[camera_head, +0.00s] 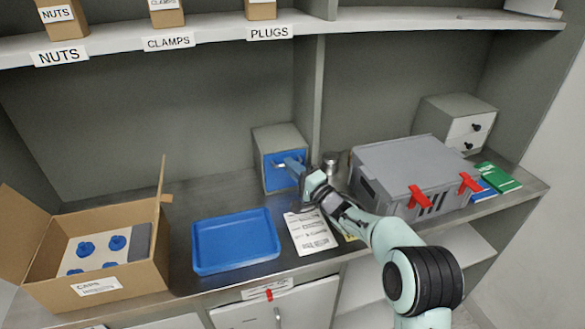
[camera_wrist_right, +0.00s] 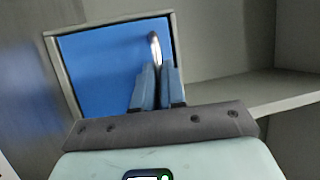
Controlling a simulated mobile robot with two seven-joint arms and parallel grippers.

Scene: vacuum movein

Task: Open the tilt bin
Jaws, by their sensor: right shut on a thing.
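The tilt bin (camera_head: 267,172) is a grey box with a blue front, standing at the back of the counter beside the upright divider. Its blue front also fills much of the right wrist view (camera_wrist_right: 100,65) and sits within the grey frame. My right gripper (camera_head: 291,166) reaches to the front of the bin, and its fingers are close together on the curved metal handle (camera_wrist_right: 154,48). My left gripper is not in view.
A blue tray (camera_head: 236,263) and a paper sheet (camera_head: 311,233) lie in front of the bin. An open cardboard box (camera_head: 107,273) stands at left. A grey crate with red latches (camera_head: 411,166) and a small drawer unit (camera_head: 457,112) stand at right.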

